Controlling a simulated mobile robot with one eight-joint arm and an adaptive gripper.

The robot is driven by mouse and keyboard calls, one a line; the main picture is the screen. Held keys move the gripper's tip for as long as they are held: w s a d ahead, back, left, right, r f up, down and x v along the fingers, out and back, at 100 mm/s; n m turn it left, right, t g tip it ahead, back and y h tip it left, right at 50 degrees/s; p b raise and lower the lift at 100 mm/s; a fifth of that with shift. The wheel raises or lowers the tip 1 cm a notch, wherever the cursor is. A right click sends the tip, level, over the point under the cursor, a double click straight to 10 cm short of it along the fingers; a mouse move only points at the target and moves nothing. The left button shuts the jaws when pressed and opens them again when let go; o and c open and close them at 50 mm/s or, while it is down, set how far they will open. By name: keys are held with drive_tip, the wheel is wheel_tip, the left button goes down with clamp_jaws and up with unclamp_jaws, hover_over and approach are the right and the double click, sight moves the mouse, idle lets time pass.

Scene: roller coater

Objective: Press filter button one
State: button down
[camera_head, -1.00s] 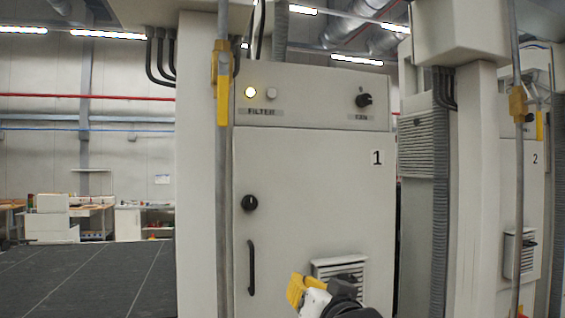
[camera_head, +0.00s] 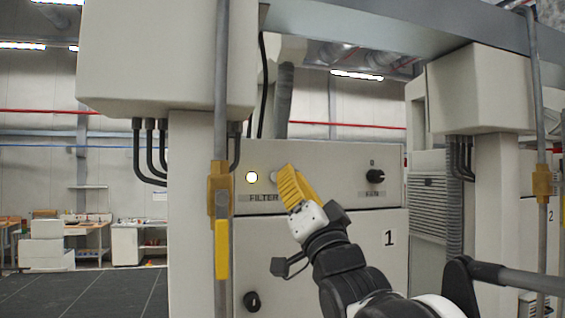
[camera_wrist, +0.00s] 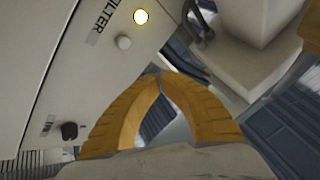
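The control panel (camera_head: 320,160) of cabinet 1 carries a FILTER label (camera_head: 263,198). My gripper (camera_head: 285,169) has yellow fingers and is in front of the panel, just right of the pale button. In the wrist view, the lit one (camera_wrist: 141,16) and the pale button (camera_wrist: 124,42) are beyond my fingertips (camera_wrist: 160,75), which are together with nothing between them. The tips look apart from the button.
A black rotary knob (camera_head: 375,176) is on the panel's right side. A vertical grey pole (camera_head: 221,90) with a yellow fitting stands left of the panel. A grey horizontal rail (camera_head: 525,280) is at the lower right. A large pale box (camera_head: 150,60) overhangs at upper left.

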drive_tip(key=shift+s+r, duration=0.1)
drive_tip(key=shift+r, duration=0.15)
drive_tip(key=b, duration=0.1)
approach(272, 163)
drive_tip(key=shift+s+r+x, duration=0.15)
drive_tip(key=shift+r+x, duration=0.05)
drive_tip(key=shift+x, duration=1)
drive_tip(key=shift+s+r+x, duration=0.15)
drive_tip(key=shift+x, duration=1.1)
drive_tip(key=shift+w+a, duration=0.15)
drive_tip(key=shift+w, duration=0.3)
drive_tip(key=shift+w+a, duration=0.1)
drive_tip(key=shift+w, duration=0.3)
idle(0.4)
drive_tip(key=shift+s, duration=0.15)
drive_tip(key=shift+s+d, duration=0.25)
drive_tip(key=shift+s, duration=0.5)
